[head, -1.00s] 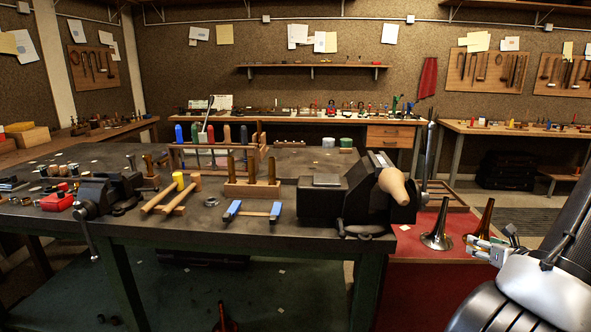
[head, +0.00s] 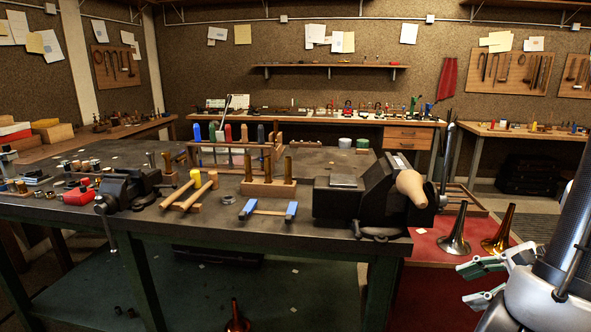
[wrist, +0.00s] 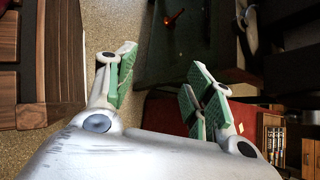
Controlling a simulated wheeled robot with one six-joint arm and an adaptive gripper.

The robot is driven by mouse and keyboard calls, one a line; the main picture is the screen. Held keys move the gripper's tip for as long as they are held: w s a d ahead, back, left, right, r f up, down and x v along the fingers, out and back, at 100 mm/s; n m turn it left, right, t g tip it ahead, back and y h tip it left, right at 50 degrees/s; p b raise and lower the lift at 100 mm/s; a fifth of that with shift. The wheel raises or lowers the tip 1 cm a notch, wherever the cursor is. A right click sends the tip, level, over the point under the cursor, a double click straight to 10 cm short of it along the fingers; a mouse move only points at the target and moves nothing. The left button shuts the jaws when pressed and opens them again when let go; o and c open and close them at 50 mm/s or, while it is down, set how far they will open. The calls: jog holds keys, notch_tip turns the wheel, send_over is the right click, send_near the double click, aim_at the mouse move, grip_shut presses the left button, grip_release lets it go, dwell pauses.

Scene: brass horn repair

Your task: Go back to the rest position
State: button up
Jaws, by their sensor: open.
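My gripper (head: 482,283) is at the lower right of the head view, with its green-padded fingers spread and nothing between them. It is in front of the red-topped bench and apart from the two bells there. In the wrist view my gripper (wrist: 162,88) also shows open, with speckled floor between and beyond its fingers. A silvery bell flare (head: 455,238) and a brass bell flare (head: 498,238) stand mouth down on the red top.
The dark workbench (head: 330,238) carries a vise (head: 365,195) with a wooden form, tool racks and mallets. A brass flare (head: 237,318) stands on its green lower shelf. The wrist view shows wooden furniture (wrist: 40,60) at left and a red surface (wrist: 172,115) near the right finger.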

jog(key=s+r+n+g+h, duration=0.55)
jog(key=r+n, duration=0.35)
jog(key=n, duration=0.4)
jog(key=w+a+r+n+t+h, duration=0.2)
jog(key=a+r+n+t, duration=0.2)
jog(key=r, duration=0.6)
jog(key=a+n, duration=0.2)
jog(key=n, duration=0.1)
jog(key=shift+w+a, duration=0.15)
jog(key=shift+w, duration=0.1)
